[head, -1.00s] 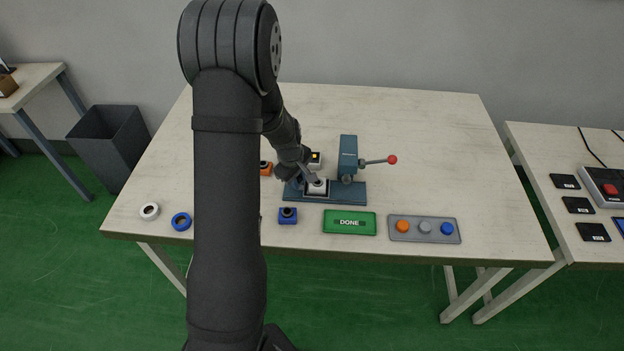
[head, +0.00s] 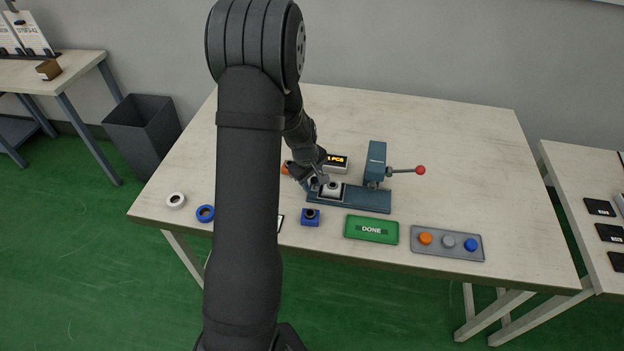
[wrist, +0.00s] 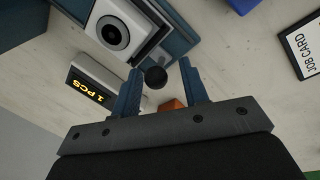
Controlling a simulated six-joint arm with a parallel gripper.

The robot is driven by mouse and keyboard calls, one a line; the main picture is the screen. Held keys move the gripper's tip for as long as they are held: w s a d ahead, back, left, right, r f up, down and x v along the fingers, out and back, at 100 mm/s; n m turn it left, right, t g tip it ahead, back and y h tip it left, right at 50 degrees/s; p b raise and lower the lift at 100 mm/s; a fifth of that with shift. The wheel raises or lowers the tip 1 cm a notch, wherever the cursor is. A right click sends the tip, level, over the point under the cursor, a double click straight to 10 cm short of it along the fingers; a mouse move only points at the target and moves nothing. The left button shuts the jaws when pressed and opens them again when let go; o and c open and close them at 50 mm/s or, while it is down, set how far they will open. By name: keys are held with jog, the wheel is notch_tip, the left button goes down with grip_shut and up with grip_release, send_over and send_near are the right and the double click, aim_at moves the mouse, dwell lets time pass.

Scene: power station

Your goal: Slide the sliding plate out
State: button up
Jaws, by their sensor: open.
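The press (head: 376,165) has a blue base (head: 365,200) and a lever with a red knob. The sliding plate (head: 321,197) is at the left end of the base, clear of the press head, with a white part (head: 332,188) with a round dark centre on it. In the wrist view the white part (wrist: 110,30) sits at top left, and a black ball knob (wrist: 155,77) beside the plate lies between my fingers. My gripper (head: 317,181) is open at the plate's left end. Its fingers (wrist: 161,85) stand either side of the knob. Contact cannot be told.
A counter reading "1 PCS" (wrist: 93,88) stands close beside one finger. An orange piece (wrist: 172,104) shows behind the fingers. The table's back right is clear.

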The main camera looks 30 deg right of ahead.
jog(key=a+r, duration=0.3)
jog(key=r, duration=1.4)
jog(key=shift+s+a, duration=0.15)
jog(key=shift+s, duration=0.15)
jog(key=d+f, duration=0.1)
jog(key=f, duration=0.4)
jog(key=d+f, duration=0.1)
jog(key=f, duration=0.5)
jog(key=d+f, duration=0.1)
jog(key=f, duration=0.5)
jog(key=shift+w+d+f, duration=0.1)
jog(key=shift+w+d, duration=0.1)
jog(key=shift+w, duration=0.1)
